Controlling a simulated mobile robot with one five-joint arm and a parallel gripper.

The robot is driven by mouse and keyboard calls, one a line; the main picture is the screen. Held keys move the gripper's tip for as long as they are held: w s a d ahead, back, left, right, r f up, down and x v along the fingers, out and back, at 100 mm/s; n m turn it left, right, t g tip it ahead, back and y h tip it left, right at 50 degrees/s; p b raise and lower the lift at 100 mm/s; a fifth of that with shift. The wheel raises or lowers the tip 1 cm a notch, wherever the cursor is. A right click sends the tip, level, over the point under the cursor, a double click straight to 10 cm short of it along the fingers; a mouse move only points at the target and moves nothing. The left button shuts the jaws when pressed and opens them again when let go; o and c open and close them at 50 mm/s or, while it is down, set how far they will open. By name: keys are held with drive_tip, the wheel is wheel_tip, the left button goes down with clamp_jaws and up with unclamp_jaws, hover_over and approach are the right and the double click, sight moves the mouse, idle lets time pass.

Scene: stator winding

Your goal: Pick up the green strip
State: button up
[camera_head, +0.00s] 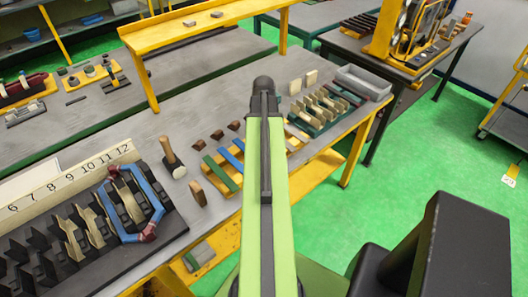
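My green arm stretches up the middle of the head view, to the right of the strips, and ends in a dark joint. My gripper's fingers do not show, so its opening is not visible.
A wooden-handled mallet (170,152) and a wooden block (197,193) stand left of the strips. A numbered board (70,180) and black stator fixture (100,225) fill the left. Right of my arm are slotted racks (320,112) and a grey tray (363,82).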

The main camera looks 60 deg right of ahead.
drive_tip(key=shift+f, duration=0.2)
drive_tip(key=shift+c, duration=0.2)
clamp_jaws()
drive_tip(key=shift+r+p, duration=0.1)
drive_tip(key=shift+p, duration=0.2)
